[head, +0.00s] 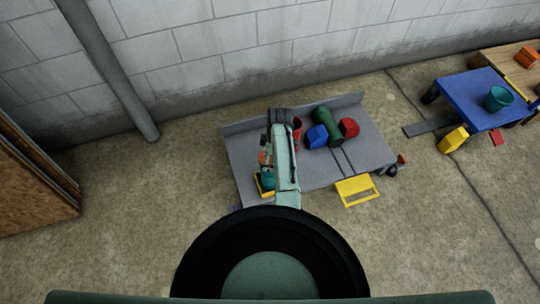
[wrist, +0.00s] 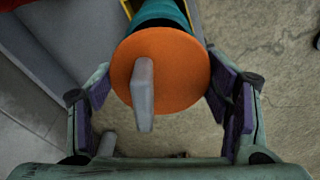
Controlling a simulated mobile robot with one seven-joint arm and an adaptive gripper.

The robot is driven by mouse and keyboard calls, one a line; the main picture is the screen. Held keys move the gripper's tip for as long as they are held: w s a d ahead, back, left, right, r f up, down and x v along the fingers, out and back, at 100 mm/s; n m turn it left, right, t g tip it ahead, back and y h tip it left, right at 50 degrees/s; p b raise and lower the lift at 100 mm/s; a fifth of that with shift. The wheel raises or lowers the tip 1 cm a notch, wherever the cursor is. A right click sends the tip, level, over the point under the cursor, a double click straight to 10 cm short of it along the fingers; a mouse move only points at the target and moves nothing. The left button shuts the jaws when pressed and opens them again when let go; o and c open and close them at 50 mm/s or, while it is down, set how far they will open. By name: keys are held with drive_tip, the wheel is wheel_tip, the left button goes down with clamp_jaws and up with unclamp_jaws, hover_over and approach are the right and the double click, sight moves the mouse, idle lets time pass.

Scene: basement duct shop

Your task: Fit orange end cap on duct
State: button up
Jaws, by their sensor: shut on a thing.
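The orange end cap (wrist: 180,77) is a round disc with a grey bar handle (wrist: 144,95) facing the wrist camera. My gripper (wrist: 161,85) is shut on the cap's rim, with a purple-padded finger at each side. The teal duct (wrist: 158,12) lies directly behind the cap, in line with it. The cap hides the join, so I cannot tell whether it is seated. In the head view, a small part of the cap (head: 262,157) shows beside my arm, above the teal duct (head: 267,180), at the left of the grey platform.
The grey platform (head: 240,150) also holds a green cylinder (head: 325,122), a blue block (head: 317,137) and red pieces (head: 348,127). A yellow frame (head: 357,190) is at its front edge. A blue cart (head: 478,92) carrying a teal bucket (head: 498,98) stands right.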

drive_tip(key=shift+f+b, duration=1.15)
drive_tip(key=shift+f, duration=0.45)
drive_tip(key=shift+f, duration=0.6)
idle(0.6)
drive_tip(key=o, duration=0.9)
drive_tip(key=r+p, duration=0.3)
drive_tip(key=r, duration=0.1)
drive_tip(key=r+p, duration=0.2)
drive_tip(key=shift+d+p, duration=0.3)
drive_tip(key=shift+d, duration=0.05)
drive_tip(key=shift+d+r+p, duration=0.2)
drive_tip(key=shift+r, duration=1.05)
drive_tip(key=shift+d+r+p, duration=0.15)
drive_tip(key=shift+r, duration=1.05)
